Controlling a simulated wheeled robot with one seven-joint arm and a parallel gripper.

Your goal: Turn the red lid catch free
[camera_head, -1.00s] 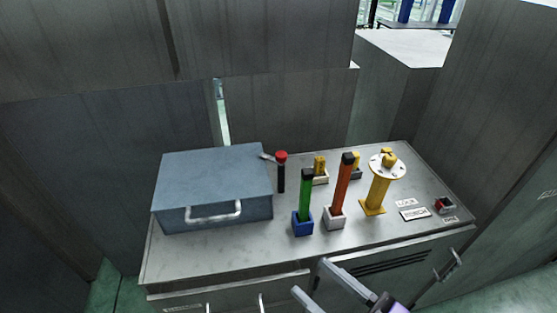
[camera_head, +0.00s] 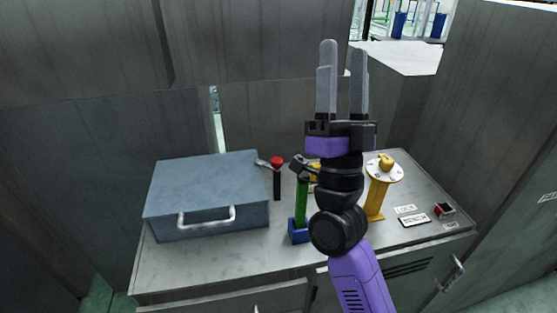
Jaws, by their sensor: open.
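The red lid catch (camera_head: 277,161) is a red knob on a dark upright post, beside the right side of the blue-grey box (camera_head: 205,190). A small metal arm (camera_head: 262,163) reaches from the catch toward the box's lid edge. The lid is down, with a pale handle (camera_head: 207,218) on the box's front. My gripper (camera_head: 343,55) is raised up and to the right of the catch, apart from it. Its two grey fingers point upward, open and empty. My purple and black arm hides part of the counter behind it.
The counter (camera_head: 190,262) carries a green lever (camera_head: 301,205) in a blue base and a yellow pedestal (camera_head: 378,190) with a round white top. An orange lever is now hidden behind my arm. A small red switch (camera_head: 444,209) is at right. Grey walls stand behind.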

